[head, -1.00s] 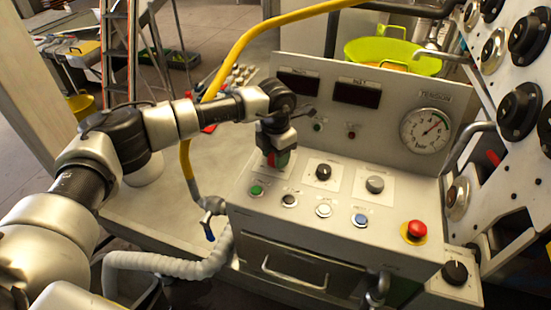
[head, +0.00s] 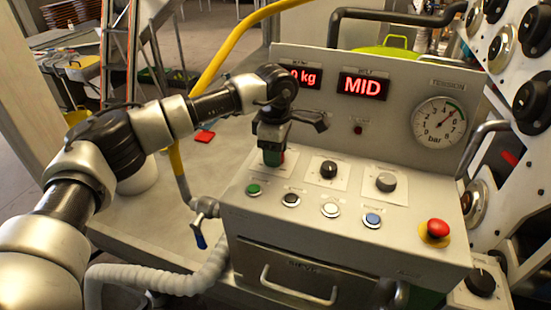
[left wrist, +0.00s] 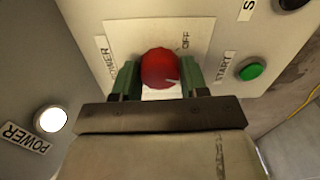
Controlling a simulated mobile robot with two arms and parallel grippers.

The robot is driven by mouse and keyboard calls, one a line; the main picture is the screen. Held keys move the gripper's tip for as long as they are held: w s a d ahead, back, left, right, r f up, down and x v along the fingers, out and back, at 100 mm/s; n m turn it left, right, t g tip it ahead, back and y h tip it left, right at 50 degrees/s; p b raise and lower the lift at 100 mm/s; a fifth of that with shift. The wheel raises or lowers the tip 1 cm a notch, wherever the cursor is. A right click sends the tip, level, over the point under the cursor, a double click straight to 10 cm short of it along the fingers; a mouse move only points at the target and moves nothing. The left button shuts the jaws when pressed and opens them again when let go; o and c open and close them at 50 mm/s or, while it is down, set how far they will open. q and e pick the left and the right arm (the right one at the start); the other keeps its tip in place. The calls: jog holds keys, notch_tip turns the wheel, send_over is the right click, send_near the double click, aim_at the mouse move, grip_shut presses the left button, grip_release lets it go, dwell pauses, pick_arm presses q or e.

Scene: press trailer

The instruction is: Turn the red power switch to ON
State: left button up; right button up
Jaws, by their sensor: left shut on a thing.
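The red power switch knob (left wrist: 160,68) sits on a pale plate in the left wrist view. OFF is printed beside it and POWER runs along the plate's left side. A white mark on the knob points to the lower right, away from OFF. My left gripper (left wrist: 157,80) is shut on the knob, one green-padded finger on each side. In the head view my left gripper (head: 272,157) points down at the panel's upper left and hides most of the knob. The ON label cannot be made out. My right gripper is out of view.
The display (head: 362,86) reads MID; the display beside it is partly covered by my wrist. The POWER lamp (left wrist: 50,120) glows white. The green start button (left wrist: 251,69) sits close to my left gripper. Other knobs and a red emergency button (head: 437,229) lie to the right.

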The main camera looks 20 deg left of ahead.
pick_arm(q)
jog(key=m+b, duration=0.1)
jog(key=m, duration=0.2)
jog(key=shift+r+m+b, duration=0.1)
jog(key=shift+m+b, duration=0.4)
jog(key=shift+m, duration=0.5)
jog(key=o, duration=0.9)
notch_tip(320, 180, up, 11)
jog(key=shift+f+b, duration=0.1)
jog(key=shift+b, duration=0.65)
